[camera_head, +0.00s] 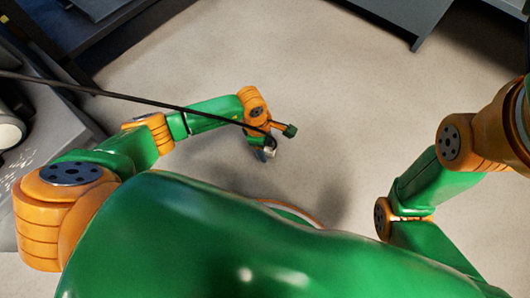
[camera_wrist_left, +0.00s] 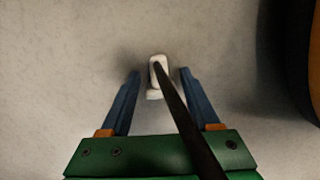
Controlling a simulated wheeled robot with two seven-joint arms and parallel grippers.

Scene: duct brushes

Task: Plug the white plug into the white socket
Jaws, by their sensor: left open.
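The white plug (camera_head: 271,148) hangs at the end of a black cable (camera_head: 140,101) that comes in from the left in the head view. My left gripper (camera_head: 264,153) is small and partly hidden there, right beside the plug. In the left wrist view the white plug (camera_wrist_left: 156,68) lies between and slightly beyond the tips of my open left gripper (camera_wrist_left: 160,73), with a gap on both sides. The black cable (camera_wrist_left: 182,118) crosses in front of the gripper's green body. My right arm shows at the right, but its gripper is out of frame. I cannot make out the white socket.
A grey surface (camera_head: 45,128) is at the left edge, with a white rounded object (camera_head: 9,130) beside it. A dark grey cabinet (camera_head: 405,18) stands at the top right, and dark furniture (camera_head: 95,40) at the top left. The pale floor (camera_head: 340,100) between them is clear.

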